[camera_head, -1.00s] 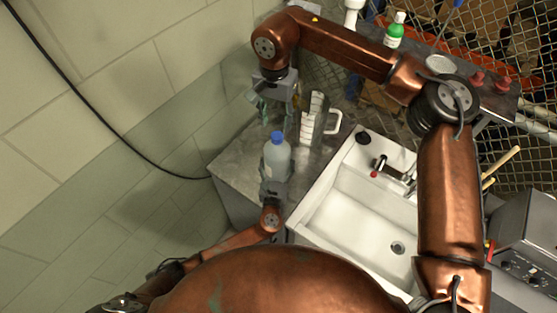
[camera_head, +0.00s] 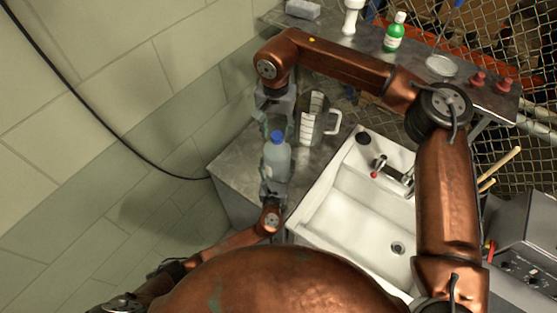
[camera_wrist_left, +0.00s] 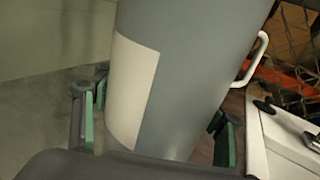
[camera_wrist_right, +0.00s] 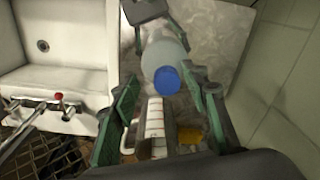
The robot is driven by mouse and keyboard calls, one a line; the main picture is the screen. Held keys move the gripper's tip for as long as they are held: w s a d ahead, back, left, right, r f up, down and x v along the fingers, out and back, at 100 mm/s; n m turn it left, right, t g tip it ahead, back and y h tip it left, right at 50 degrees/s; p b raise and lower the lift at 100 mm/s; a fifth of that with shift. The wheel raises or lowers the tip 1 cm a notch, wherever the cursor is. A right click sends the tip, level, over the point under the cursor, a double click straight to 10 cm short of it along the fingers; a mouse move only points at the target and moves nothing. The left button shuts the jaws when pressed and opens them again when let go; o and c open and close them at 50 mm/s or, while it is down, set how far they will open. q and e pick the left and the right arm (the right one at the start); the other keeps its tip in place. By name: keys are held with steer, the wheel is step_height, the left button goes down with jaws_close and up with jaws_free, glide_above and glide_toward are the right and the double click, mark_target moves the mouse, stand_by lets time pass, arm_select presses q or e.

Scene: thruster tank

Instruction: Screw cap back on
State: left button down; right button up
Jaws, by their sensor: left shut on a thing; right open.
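A pale blue-grey bottle (camera_head: 277,163) with a blue cap (camera_head: 277,137) on its top stands upright near the counter's front edge. My left gripper (camera_head: 273,188) is shut on the bottle's lower body. In the left wrist view the bottle (camera_wrist_left: 190,60) fills the middle, with a finger on each side. My right gripper (camera_head: 276,118) points down just above the cap and is open. In the right wrist view the cap (camera_wrist_right: 167,80) lies between the two spread fingers, apart from both. I cannot tell how tightly the cap sits.
A measuring jug (camera_head: 312,118) stands close behind the bottle, right of my right gripper. A white sink (camera_head: 318,222) with a tap (camera_head: 392,172) lies to the right. A green bottle (camera_head: 395,32) stands on the back shelf. The tiled wall (camera_head: 120,90) is on the left.

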mark_target(277, 150)
arm_select(q)
steer(key=shift+r, duration=0.2)
arm_select(e)
steer(key=shift+w+f, duration=0.1)
steer(key=shift+f, duration=1.4)
arm_select(q)
steer(key=shift+w, duration=0.1)
arm_select(e)
steer(key=shift+c, duration=0.6)
steer(key=shift+w, duration=0.1)
jaws_close()
steer(key=c, duration=0.9)
jaws_free()
arm_select(q)
steer(key=shift+d, duration=0.1)
arm_select(e)
steer(key=o, duration=0.4)
steer(key=shift+r, duration=0.1)
steer(key=r, duration=1.1)
steer(key=shift+s+r, duration=0.3)
steer(key=shift+r, duration=0.1)
